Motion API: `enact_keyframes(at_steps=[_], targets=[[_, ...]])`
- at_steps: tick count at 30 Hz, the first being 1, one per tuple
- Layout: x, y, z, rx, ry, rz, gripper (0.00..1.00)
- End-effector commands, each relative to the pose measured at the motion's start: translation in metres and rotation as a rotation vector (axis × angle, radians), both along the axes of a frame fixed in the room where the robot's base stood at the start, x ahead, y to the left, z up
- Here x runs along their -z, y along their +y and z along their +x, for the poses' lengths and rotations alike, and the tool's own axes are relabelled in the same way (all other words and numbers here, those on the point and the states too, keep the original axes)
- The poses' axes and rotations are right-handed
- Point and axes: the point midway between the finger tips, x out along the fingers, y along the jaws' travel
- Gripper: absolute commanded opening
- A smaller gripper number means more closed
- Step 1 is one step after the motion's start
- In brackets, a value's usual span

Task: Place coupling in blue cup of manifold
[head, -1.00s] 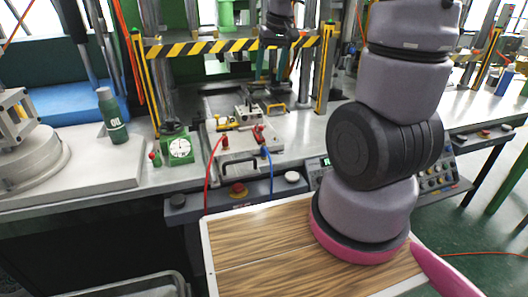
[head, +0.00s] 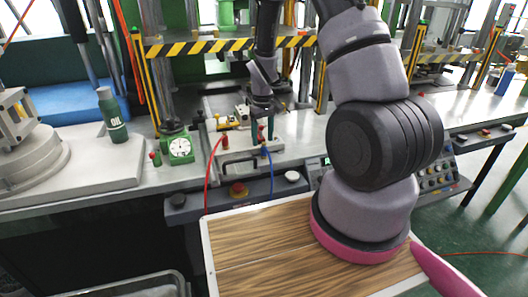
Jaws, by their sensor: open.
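My gripper (head: 263,133) points down over the small fixture on the press plate, its two thin fingers apart. I see nothing between them. Part of the fixture (head: 243,112), with pale and yellow pieces, shows left of and behind the gripper, which covers its right side. A small red piece (head: 225,141) stands upright at the fixture's front left. I cannot make out for certain which piece is the coupling, the manifold or its blue cup. Whether the fingers touch anything is too small to tell.
A black handle (head: 240,165) is in front of the fixture, with a red hose (head: 208,176) and a blue hose (head: 270,172). A striped yellow-black bar (head: 205,47) crosses behind.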

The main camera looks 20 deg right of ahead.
Motion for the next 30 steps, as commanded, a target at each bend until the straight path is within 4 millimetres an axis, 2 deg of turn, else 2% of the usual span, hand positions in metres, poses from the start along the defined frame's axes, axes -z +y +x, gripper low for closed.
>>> enact_keyframes(at_steps=[12,21,26,27,30], targets=[[0.050,-0.004,0.000,0.001,0.001,0.001,0.65],[0.054,-0.004,0.000,0.001,-0.001,0.000,0.65],[0.054,-0.004,0.000,0.001,-0.001,0.000,0.04],[0.054,-0.004,0.000,0.001,-0.001,0.000,0.00],[0.054,-0.004,0.000,0.001,-0.001,0.000,0.00]])
